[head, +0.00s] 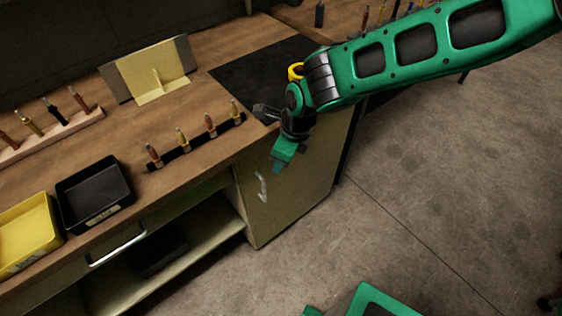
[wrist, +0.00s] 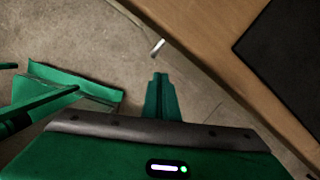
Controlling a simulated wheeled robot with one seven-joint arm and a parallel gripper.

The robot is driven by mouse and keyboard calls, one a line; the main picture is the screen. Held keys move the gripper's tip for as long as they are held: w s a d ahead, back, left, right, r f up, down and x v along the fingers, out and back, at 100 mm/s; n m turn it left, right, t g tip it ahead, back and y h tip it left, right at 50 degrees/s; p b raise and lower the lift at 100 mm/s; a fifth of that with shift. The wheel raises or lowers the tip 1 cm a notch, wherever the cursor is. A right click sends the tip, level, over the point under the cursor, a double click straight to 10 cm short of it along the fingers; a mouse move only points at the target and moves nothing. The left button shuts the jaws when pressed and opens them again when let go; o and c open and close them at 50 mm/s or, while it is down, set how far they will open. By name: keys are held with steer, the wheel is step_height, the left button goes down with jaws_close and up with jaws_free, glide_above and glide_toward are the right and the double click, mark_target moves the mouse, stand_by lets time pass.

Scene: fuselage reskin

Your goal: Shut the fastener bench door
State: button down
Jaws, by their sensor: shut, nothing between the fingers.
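The fastener bench door (head: 300,200) is a pale beige panel at the right end of the bench front in the head view. It looks in line with the bench front, with no clear gap, though my arm covers its upper edge. Its light metal handle (head: 262,187) is near its left edge, and the handle also shows in the wrist view (wrist: 158,47). My gripper (head: 279,166) is shut and empty, pointing down in front of the door, just above and right of the handle. In the wrist view the shut fingers (wrist: 160,90) are below the handle. I cannot tell whether they touch the door.
The wooden bench top (head: 215,125) carries a black mat (head: 262,72), a black tray (head: 95,190), a yellow tray (head: 25,235) and racks of tools. An open shelf (head: 200,240) lies left of the door. The concrete floor (head: 430,200) to the right is clear.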

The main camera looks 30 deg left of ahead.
steer(key=s+d+r, duration=0.1)
steer(key=d+r, duration=0.5)
steer(key=r, duration=0.3)
steer(key=shift+s+r, duration=0.35)
steer(key=shift+s, duration=0.05)
